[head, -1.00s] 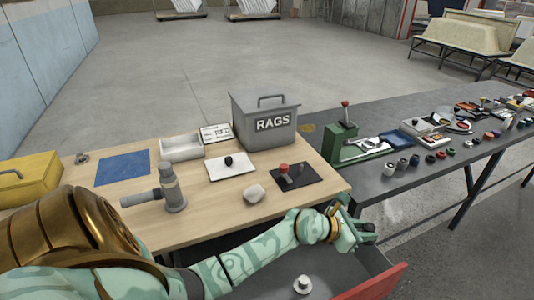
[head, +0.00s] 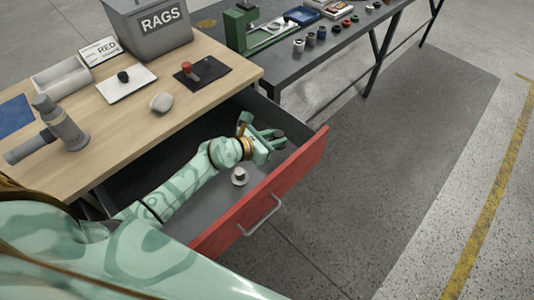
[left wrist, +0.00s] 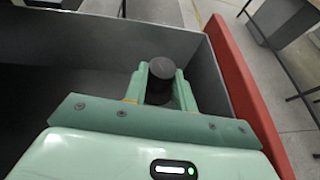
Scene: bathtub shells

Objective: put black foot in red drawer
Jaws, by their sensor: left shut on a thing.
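The red drawer (head: 294,177) stands open below the table, with a red front, a metal handle and a dark grey inside. My left gripper (head: 272,140) is over the right part of the drawer, near its right wall. It is shut on the black foot (left wrist: 162,78), a dark round piece standing between the two fingers in the left wrist view. In the head view the foot is small and partly hidden by the fingers. A light grey foot (head: 239,177) rests on the drawer floor beside my left forearm. My right gripper does not show.
A dark bench (head: 318,68) adjoins at the back.

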